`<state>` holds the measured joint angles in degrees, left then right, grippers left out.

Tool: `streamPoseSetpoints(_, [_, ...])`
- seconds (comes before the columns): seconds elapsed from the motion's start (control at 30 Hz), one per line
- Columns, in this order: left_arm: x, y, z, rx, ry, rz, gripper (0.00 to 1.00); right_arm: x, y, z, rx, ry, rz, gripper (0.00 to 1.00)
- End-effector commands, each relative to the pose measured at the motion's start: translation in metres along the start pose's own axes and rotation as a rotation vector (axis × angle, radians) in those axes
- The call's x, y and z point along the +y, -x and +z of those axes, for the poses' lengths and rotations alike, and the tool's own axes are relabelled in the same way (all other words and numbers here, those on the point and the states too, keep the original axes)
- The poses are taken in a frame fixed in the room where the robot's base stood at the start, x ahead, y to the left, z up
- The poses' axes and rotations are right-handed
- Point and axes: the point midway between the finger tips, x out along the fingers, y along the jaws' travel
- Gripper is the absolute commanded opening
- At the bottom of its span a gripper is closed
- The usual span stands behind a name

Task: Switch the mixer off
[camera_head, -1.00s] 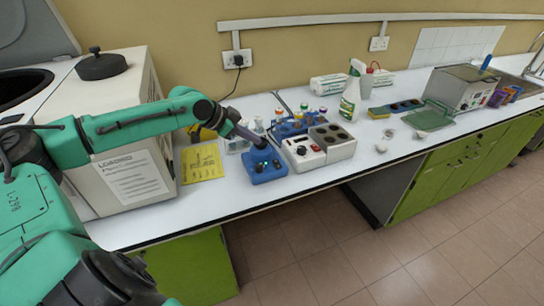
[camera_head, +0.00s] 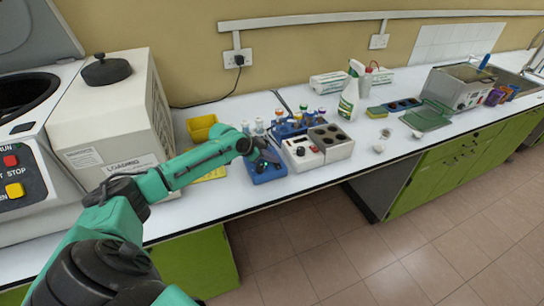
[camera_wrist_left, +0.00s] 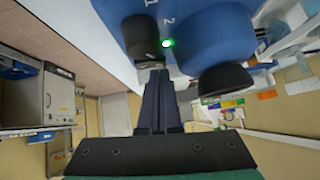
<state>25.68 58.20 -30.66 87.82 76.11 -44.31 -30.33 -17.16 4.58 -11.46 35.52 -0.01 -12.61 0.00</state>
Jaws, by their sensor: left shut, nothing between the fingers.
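The blue mixer (camera_head: 266,174) stands near the front edge of the bench. It also shows in the left wrist view (camera_wrist_left: 190,22), with a black knob (camera_wrist_left: 140,38), a lit green light (camera_wrist_left: 166,43) and a black round part (camera_wrist_left: 226,80). My left gripper (camera_wrist_left: 159,74) is shut and empty, its fingertips close to the black knob. I cannot tell whether they touch it. In the head view the left arm reaches over the mixer and hides part of its top. My right gripper is not in view.
A white block heater (camera_head: 318,150) stands right beside the mixer, with a rack of vials (camera_head: 296,122) behind it. A white machine (camera_head: 118,105) stands to the left. A spray bottle (camera_head: 350,92) stands farther right.

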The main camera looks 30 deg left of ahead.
Motion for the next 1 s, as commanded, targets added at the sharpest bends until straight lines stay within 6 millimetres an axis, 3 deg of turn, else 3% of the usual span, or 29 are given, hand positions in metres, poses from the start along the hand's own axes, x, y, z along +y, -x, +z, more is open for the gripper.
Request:
streamPoseSetpoints(0.17, [0.0, -0.001, 0.001, 0.0, 0.001, 0.001, 0.0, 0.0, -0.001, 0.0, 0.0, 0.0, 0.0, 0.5])
streamPoseSetpoints(0.27, [-0.001, -0.009, 0.009, -0.001, 0.002, 0.001, 0.0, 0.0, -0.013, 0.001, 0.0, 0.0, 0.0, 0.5])
streamPoseSetpoints(1.0, [0.016, -0.002, 0.003, -0.006, 0.003, 0.008, 0.0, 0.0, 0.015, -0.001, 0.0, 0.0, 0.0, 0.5])
